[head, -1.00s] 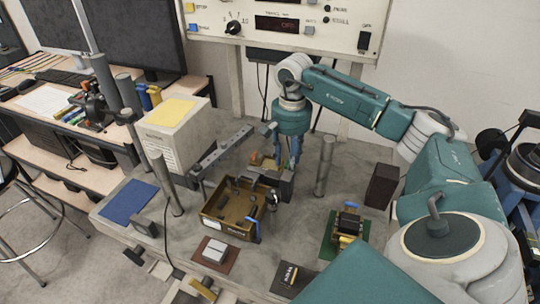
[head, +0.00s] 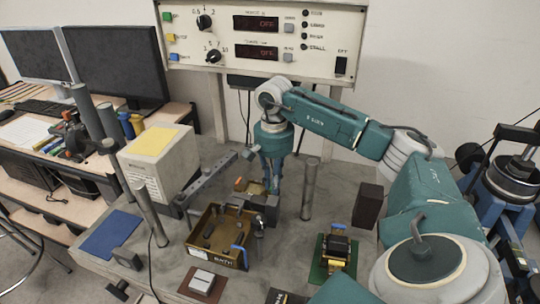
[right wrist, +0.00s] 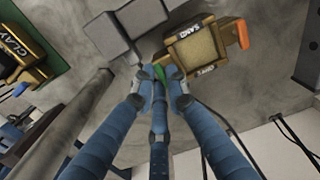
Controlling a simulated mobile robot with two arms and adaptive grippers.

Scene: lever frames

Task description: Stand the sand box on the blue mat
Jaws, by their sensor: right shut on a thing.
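The sand box (right wrist: 193,48) is a small tan-topped box lettered SAND, with an orange tab on one side and a green tab on the other. In the head view it (head: 254,187) is at the back of the bench, partly hidden by my gripper. My right gripper (right wrist: 161,82) is shut on its green tab; the right gripper also shows in the head view (head: 271,188). I cannot tell whether the box touches the bench. The blue mat (head: 110,235) lies flat and empty at the bench's left front. My left gripper is not in view.
A brown open tray (head: 198,249) stands just in front of the sand box. A white box (head: 160,165) stands behind the mat. A clay box (head: 337,250) sits on a green mat.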

